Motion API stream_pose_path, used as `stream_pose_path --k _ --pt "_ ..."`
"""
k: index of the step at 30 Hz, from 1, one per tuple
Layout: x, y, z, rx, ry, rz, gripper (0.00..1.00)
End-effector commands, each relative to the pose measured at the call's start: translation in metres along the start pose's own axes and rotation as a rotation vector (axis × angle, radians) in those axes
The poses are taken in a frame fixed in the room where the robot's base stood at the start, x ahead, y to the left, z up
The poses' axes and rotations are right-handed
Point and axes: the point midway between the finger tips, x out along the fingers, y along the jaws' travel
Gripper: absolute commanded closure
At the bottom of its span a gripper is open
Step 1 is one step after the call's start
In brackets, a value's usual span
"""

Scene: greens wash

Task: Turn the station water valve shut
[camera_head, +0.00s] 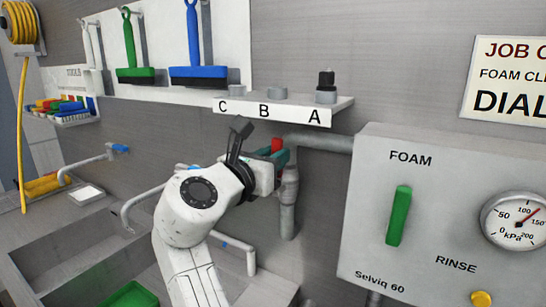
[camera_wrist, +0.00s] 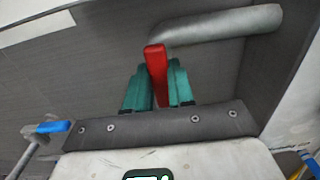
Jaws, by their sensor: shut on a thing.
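The water valve has a red lever (camera_head: 277,146), mostly hidden by my gripper in the head view. In the wrist view the red lever (camera_wrist: 157,62) stands between the two teal fingers. My gripper (camera_head: 275,158) is shut on this lever; its fingers also show in the wrist view (camera_wrist: 158,85). The lever is by the grey pipe (camera_head: 289,200), which runs down the wall below the shelf. The valve body is hidden behind my gripper.
A shelf (camera_head: 285,108) marked C, B and A is just above my gripper. The Selviq 60 panel (camera_head: 400,245) with a green handle (camera_head: 399,215) and a gauge (camera_head: 518,221) is to the right. Sinks and blue-handled taps (camera_head: 120,148) are at left.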

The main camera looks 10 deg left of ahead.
Motion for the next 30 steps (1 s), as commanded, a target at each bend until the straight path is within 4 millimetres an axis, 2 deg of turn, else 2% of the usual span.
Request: stream_pose_path --k 14,23,30 --pt "0.0 -0.007 0.0 0.077 0.001 -0.001 1.0" --pt "0.0 -0.027 -0.004 0.308 0.0 0.0 1.0" --pt "0.0 -0.045 -0.014 0.538 0.0 -0.001 1.0"
